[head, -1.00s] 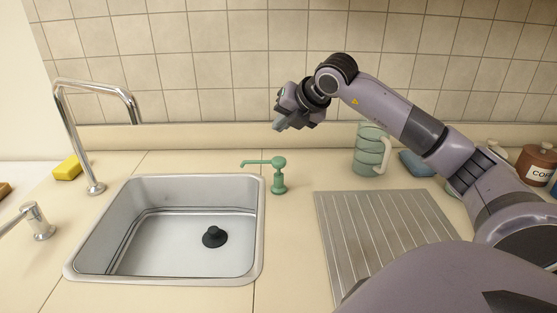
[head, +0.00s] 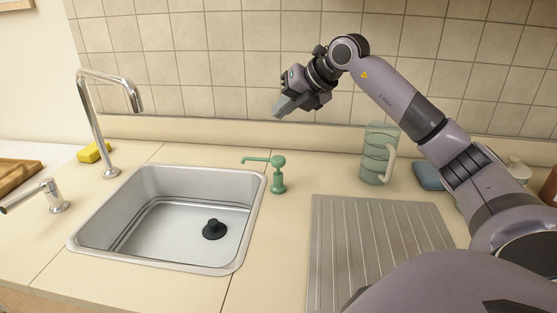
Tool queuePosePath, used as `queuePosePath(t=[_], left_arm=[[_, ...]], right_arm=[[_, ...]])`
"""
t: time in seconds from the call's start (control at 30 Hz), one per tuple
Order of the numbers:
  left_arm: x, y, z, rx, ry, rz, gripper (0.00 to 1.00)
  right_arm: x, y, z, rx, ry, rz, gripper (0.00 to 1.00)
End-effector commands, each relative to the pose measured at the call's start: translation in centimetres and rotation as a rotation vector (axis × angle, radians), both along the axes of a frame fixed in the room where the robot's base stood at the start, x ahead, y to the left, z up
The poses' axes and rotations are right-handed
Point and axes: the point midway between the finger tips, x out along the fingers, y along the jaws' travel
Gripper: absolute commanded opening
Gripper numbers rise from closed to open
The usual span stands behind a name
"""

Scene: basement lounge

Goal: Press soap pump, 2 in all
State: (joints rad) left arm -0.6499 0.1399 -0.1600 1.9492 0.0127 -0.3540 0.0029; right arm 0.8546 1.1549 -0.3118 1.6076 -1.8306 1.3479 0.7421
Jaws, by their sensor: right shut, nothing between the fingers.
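A green soap pump (head: 278,175) stands upright on the counter at the right back corner of the sink, its spout pointing left over the sink. My right gripper (head: 280,110) is shut and empty. It hangs in the air above the green pump, apart from it, with its fingers pointing down and left. My left gripper is not in view.
The steel sink (head: 255,215) holds a black plug (head: 214,229). A chrome faucet (head: 97,130) and yellow sponge (head: 94,152) are at the back left. A wooden board (head: 15,175) lies far left.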

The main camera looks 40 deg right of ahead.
Motion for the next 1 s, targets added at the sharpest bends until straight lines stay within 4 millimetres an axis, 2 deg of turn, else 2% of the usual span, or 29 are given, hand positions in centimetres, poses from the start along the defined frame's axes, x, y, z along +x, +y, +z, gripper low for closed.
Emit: queuePosePath(t=[0.57,0.77,1.0], left_arm=[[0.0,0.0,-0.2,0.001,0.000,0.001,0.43],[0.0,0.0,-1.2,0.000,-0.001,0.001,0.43],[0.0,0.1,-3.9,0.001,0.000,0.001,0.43]], right_arm=[[0.0,0.0,0.0,0.001,-0.003,0.012,0.00],[0.0,0.0,-1.1,0.001,-0.001,0.012,0.00],[0.0,0.0,-3.8,0.001,-0.001,0.012,0.00]])
